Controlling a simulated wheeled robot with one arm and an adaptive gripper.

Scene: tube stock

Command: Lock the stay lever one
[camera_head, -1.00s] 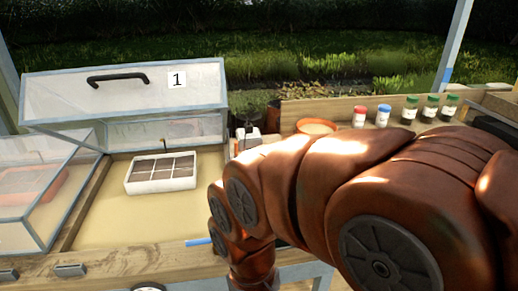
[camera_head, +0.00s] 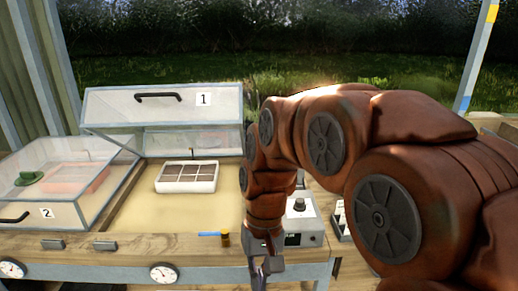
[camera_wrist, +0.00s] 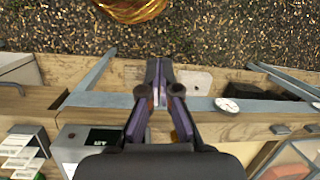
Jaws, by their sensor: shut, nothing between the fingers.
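The lid marked 1 (camera_head: 165,107) stands raised over the first cold frame, which holds a white seed tray (camera_head: 186,177). A thin dark upright piece (camera_head: 164,148) shows under the lid; I cannot tell if it is the stay lever. A blue bar (camera_head: 210,234) lies by the frame's front edge, beside a small amber-brown piece (camera_head: 225,239). My gripper (camera_head: 262,270) points down in front of the bench, to the right of these. In the wrist view, my gripper (camera_wrist: 158,66) is shut and empty, over the ground and bench front.
A second frame with a closed glass lid marked 2 (camera_head: 46,212) stands at the left. A grey box with a knob (camera_head: 300,220) sits right of my gripper. Dials, including one white dial (camera_head: 163,273), line the bench front. A coiled golden-brown thing (camera_wrist: 132,8) lies on the ground.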

